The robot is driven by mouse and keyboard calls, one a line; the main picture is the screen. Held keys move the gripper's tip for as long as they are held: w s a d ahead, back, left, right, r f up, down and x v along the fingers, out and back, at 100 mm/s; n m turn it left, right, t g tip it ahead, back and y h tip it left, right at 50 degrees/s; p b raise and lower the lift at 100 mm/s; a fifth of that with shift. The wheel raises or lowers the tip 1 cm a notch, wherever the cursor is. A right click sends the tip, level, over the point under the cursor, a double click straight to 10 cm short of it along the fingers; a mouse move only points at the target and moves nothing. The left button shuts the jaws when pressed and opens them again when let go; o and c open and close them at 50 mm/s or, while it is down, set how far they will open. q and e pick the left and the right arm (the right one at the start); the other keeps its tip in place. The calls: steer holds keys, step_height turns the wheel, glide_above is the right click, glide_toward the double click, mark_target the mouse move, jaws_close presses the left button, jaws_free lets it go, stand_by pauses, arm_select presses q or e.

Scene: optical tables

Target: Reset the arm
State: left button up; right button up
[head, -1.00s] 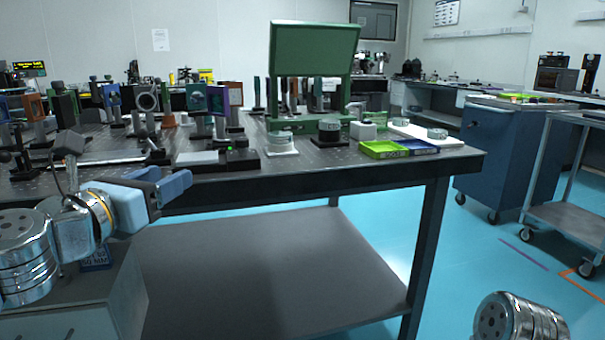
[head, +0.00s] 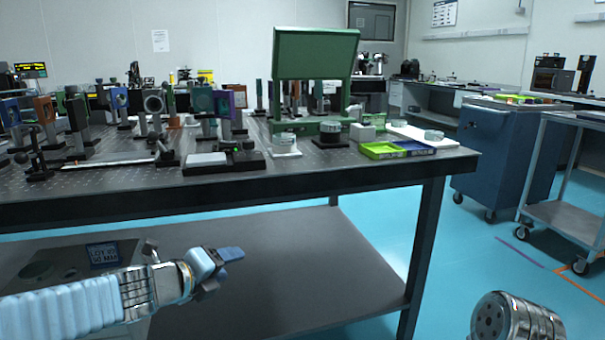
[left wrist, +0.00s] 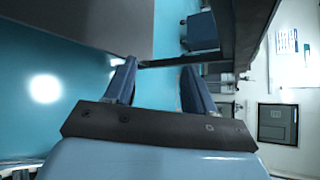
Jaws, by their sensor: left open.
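My left gripper (head: 228,256) is in front of the optical table, below its top edge and at about the height of its lower shelf in the head view. It points right. In the left wrist view its two blue fingers (left wrist: 158,85) stand apart with nothing between them, so it is open and empty. My right gripper is not in view; only a metal part of my right arm (head: 515,320) shows at the bottom right of the head view.
The optical table (head: 250,190) carries several optic mounts, a green frame (head: 315,55), and a green tray (head: 382,150) beside a blue one. A grey box (head: 60,265) is behind my left arm. A blue cabinet (head: 505,155) and cart (head: 565,210) stand right.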

arm_select(q)
steer(key=s+d+f+n+g+p, duration=0.1)
steer(key=s+d+f+n+g, duration=0.15)
steer(key=f+n, duration=0.9)
steer(key=s+d+f+n+g+p, duration=0.1)
steer(key=s+f+n+g, duration=0.4)
steer(key=f, duration=1.1)
steer(key=s+f+n+g+y+p, duration=0.1)
steer(key=s+f+n+g+y, duration=0.1)
steer(key=s+f+n, duration=1.2)
steer(key=shift+s+f+n+g, duration=0.4)
steer(key=shift+f+n+g, duration=0.15)
steer(key=shift+f+g, duration=0.35)
